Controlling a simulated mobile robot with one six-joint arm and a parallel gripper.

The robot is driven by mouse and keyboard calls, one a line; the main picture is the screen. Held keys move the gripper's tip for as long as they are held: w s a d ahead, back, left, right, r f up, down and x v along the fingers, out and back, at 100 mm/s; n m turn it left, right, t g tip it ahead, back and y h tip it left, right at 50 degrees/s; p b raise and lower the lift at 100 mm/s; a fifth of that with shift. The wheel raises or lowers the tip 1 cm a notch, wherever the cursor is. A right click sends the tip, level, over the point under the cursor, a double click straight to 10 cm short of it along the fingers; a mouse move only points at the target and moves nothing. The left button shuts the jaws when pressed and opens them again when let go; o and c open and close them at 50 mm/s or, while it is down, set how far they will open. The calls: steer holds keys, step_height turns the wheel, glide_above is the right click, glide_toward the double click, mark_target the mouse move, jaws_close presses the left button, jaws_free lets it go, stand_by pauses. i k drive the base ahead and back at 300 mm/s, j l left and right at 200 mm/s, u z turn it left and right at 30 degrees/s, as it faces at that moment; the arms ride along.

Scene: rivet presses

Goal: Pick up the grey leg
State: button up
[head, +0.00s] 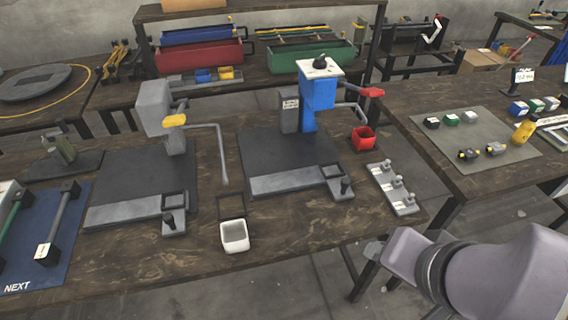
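The grey leg (60,222) is a slim dark grey bar with black end blocks and a small white tag at its lower end. It lies at the left edge of the head view on a blue mat (22,262) marked NEXT. A green bar (14,216) lies to its left on the same mat. My arm (440,268) enters from the lower right, far from the leg. Only a small grey part shows at its tip, beside the table's front edge; the fingers cannot be made out.
Two presses, one grey (156,110) and one blue (318,95), stand on dark mats. A white bin (234,236), a red bin (362,138) and a grey clamp plate (394,188) are on the same table. A second table (470,184) stands at right, past a gap.

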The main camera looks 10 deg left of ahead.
mark_target(47, 254)
steer(key=u, duration=2.35)
steer(key=z, duration=1.7)
steer(key=u, duration=1.7)
steer(key=i+j+z, duration=0.15)
steer(key=i+j, duration=0.45)
steer(key=i+j+z, duration=0.15)
steer(key=i+j, duration=0.45)
steer(key=i+j+z, duration=0.15)
steer(key=i+j, duration=0.4)
steer(key=j, duration=0.2)
